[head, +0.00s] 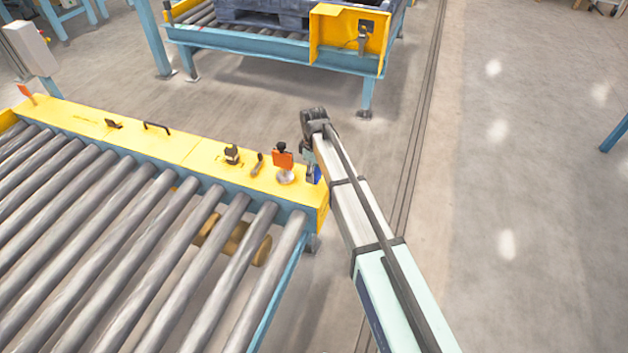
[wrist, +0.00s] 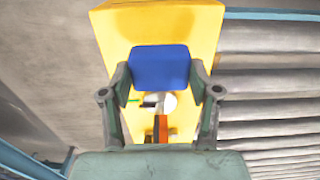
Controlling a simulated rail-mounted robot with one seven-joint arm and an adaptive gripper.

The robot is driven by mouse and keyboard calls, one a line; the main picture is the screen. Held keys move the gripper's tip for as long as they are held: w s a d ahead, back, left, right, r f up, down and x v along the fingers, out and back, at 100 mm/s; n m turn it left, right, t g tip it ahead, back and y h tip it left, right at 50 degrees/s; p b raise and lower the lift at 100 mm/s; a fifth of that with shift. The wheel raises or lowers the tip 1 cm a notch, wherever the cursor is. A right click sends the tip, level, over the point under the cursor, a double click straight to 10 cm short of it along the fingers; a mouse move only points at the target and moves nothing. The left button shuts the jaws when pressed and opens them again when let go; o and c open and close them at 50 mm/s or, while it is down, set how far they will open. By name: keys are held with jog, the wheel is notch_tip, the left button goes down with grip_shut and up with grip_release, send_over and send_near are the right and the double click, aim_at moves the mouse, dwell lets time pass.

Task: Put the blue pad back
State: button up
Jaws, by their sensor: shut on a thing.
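The blue pad (wrist: 160,68) is between the fingers of my gripper (wrist: 160,80) in the wrist view. My gripper is shut on it, with a finger at each side. Behind the pad is the yellow end (wrist: 112,22) of the conveyor's side cover. In the head view a small part of the blue pad (head: 316,173) shows beside my arm, at the near right end of the yellow cover (head: 196,150). My arm hides most of the gripper there. Whether the pad touches the cover, I cannot tell.
An orange plate (head: 283,159) stands on the cover by a round pale disc (head: 286,177). A dark knob (head: 232,153) and a brown handle (head: 257,165) are beside it. Conveyor rollers (head: 120,240) fill the left. Floor (head: 520,200) is clear on the right.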

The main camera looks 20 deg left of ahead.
aim_at(314, 187)
jog(key=shift+f, duration=2.35)
jog(key=shift+f, duration=0.1)
jog(key=o, duration=1)
